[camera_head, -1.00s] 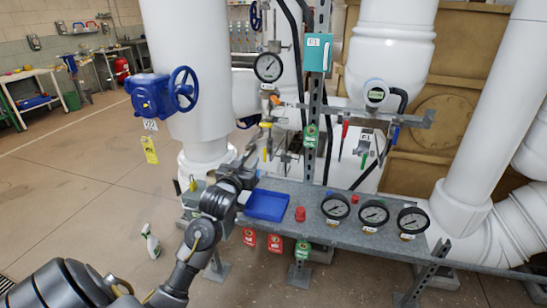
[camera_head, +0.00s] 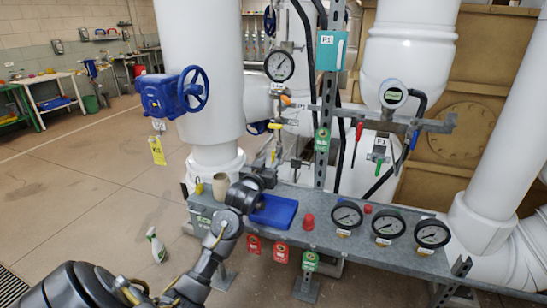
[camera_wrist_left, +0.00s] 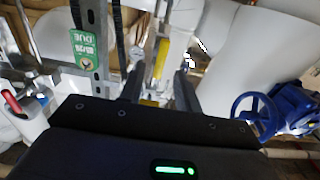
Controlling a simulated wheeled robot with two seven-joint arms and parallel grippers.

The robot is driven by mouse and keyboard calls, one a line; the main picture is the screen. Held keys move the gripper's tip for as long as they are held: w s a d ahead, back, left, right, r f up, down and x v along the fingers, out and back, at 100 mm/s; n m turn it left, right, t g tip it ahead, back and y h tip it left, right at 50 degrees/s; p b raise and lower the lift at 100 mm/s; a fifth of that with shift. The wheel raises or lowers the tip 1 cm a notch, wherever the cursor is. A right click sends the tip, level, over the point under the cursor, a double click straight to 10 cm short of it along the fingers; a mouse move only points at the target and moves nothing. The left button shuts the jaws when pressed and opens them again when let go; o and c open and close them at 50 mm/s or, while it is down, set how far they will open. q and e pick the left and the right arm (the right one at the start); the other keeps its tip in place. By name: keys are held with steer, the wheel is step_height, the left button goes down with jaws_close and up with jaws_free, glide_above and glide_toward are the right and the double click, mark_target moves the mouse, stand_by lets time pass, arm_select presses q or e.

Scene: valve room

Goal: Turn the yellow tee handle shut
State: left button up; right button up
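The yellow tee handle (camera_head: 274,154) hangs on the thin pipework behind the bench, just beyond my left gripper (camera_head: 270,168). In the left wrist view a long yellow part (camera_wrist_left: 161,60) shows ahead, in the gap between the two dark fingers of my left gripper (camera_wrist_left: 159,90). The fingers stand apart. A smaller yellow patch (camera_wrist_left: 150,103) shows low between them, partly hidden by the gripper body. I cannot tell whether either finger touches the handle. My right gripper is not in view.
A blue tray (camera_head: 273,212), a beige pot (camera_head: 221,187), a red cap (camera_head: 308,221) and several gauges (camera_head: 390,226) stand on the grey bench. A steel post (camera_head: 326,150) rises right of the gripper. A blue handwheel valve (camera_head: 192,90) is at left.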

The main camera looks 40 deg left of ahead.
mark_target(273, 157)
arm_select(q)
steer(key=x, duration=0.5)
jaws_close()
